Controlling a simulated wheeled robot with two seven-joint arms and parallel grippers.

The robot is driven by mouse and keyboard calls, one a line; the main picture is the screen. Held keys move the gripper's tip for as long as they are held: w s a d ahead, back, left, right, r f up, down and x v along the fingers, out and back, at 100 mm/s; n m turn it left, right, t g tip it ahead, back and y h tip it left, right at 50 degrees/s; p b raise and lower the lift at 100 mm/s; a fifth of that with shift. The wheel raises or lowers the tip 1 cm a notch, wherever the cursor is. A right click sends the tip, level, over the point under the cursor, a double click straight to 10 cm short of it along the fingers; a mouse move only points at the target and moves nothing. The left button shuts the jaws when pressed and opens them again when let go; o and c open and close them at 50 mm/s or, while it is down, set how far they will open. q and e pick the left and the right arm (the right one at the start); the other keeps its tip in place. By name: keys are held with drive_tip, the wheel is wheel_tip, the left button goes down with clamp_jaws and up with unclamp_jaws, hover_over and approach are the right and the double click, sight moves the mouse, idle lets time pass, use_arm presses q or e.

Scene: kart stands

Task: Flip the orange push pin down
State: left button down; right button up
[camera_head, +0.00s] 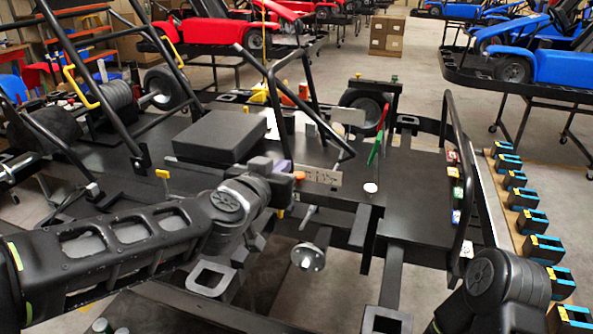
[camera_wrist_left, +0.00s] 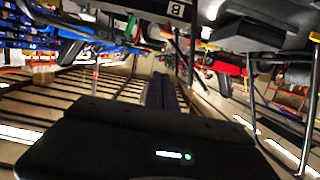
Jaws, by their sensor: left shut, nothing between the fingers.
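The orange push pin (camera_head: 299,175) shows as a small orange spot at the left end of a light metal plate (camera_head: 322,177), at the near edge of the kart frame. My left gripper (camera_head: 284,168) has purple fingers and is just left of the orange pin. It is shut and empty; I cannot tell whether it touches the pin. In the left wrist view the purple fingers (camera_wrist_left: 161,92) are together, and I cannot make out the pin there. My right arm shows at the lower right of the head view, but its gripper is out of view.
The black kart frame (camera_head: 412,190) has upright tubes around the work spot. A black seat pad (camera_head: 220,135) lies behind my left wrist. Black-and-blue blocks (camera_head: 528,222) line the right side.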

use_arm(q)
drive_tip(key=shift+w, duration=0.1)
drive_tip(key=b, duration=0.3)
hover_over(299, 181)
drive_tip(key=s, duration=0.2)
drive_tip(key=f, duration=0.5)
drive_tip(key=shift+w+a+f, duration=0.15)
drive_tip(key=shift+a, duration=0.25)
drive_tip(key=shift+f, duration=0.6)
